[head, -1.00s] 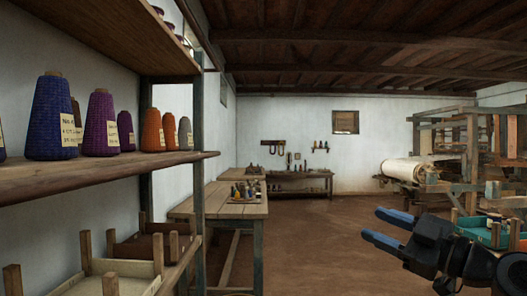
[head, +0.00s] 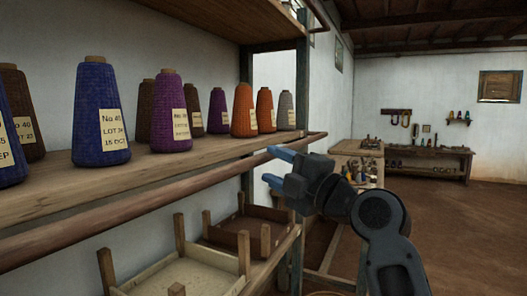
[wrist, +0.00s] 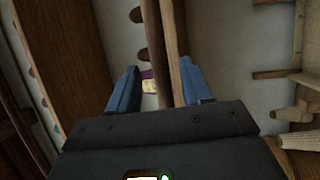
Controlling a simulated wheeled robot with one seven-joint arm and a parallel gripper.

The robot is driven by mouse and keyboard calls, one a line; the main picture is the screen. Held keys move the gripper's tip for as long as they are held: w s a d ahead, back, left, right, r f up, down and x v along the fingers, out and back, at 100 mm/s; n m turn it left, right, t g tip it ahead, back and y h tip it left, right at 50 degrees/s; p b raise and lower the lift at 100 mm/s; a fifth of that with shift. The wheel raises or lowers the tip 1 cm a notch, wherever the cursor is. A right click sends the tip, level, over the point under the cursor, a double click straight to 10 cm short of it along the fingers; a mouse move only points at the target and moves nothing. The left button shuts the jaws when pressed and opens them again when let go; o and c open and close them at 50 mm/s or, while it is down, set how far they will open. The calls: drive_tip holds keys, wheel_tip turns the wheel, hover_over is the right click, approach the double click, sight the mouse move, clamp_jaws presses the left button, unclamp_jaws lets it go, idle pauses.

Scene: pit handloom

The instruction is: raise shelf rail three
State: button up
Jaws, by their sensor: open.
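A long brown wooden rail (head: 150,202) runs along the front of the yarn shelf (head: 60,190), just below its board at the left. Another rail (head: 317,14) shows higher up, by the upper shelf. I cannot tell from any marking which rail is number three. My gripper (head: 272,166) is open at the lower rail's right part, its blue fingers pointing left at it. In the wrist view, the rail (wrist: 172,40) runs between the open fingers of my gripper (wrist: 155,85), beside a second wooden edge. Contact cannot be told.
Several yarn cones, one of them blue (head: 101,112) and one purple (head: 171,112), stand on the shelf behind the rail. Wooden trays (head: 185,272) with corner posts sit below. A workbench (head: 357,150) stands beyond; open floor (head: 470,225) lies to the right.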

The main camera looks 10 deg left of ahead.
sight(256, 156)
drive_tip(key=p+x, duration=0.1)
drive_tip(key=x, duration=0.5)
drive_tip(key=shift+w+a+r+p, duration=0.1)
drive_tip(key=shift+w+a+p, duration=0.1)
drive_tip(key=shift+p, duration=0.1)
drive_tip(key=shift+c, duration=0.3)
clamp_jaws()
